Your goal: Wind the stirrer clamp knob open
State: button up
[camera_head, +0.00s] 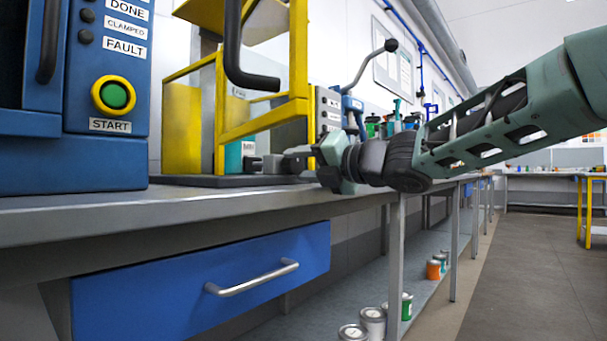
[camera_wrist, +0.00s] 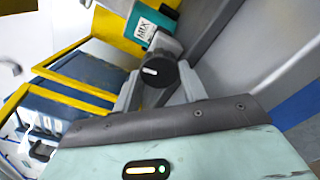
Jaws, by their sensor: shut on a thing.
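The clamp knob (camera_wrist: 158,74) is black and round with a white pointer mark, in the upper middle of the wrist view. My gripper (camera_wrist: 160,84) has one grey finger on each side of it and is shut on it. The knob sits on a grey shaft in front of a teal can with a MIX label (camera_wrist: 148,38). In the head view my gripper (camera_head: 290,160) reaches left, low over the bench, into the yellow-framed stirrer (camera_head: 240,125). The knob is small there and partly hidden by the fingers.
The yellow frame's post (camera_head: 299,60) stands close behind my gripper. A blue cabinet with a green START button (camera_head: 114,96) is at left. A grey control box (camera_head: 328,112) with a lever stands behind my wrist. The blue drawer (camera_head: 200,285) is below the bench edge.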

jog(key=shift+f+n, duration=0.1)
jog(key=shift+n, duration=0.2)
jog(key=o, duration=1)
jog(key=shift+d, duration=0.1)
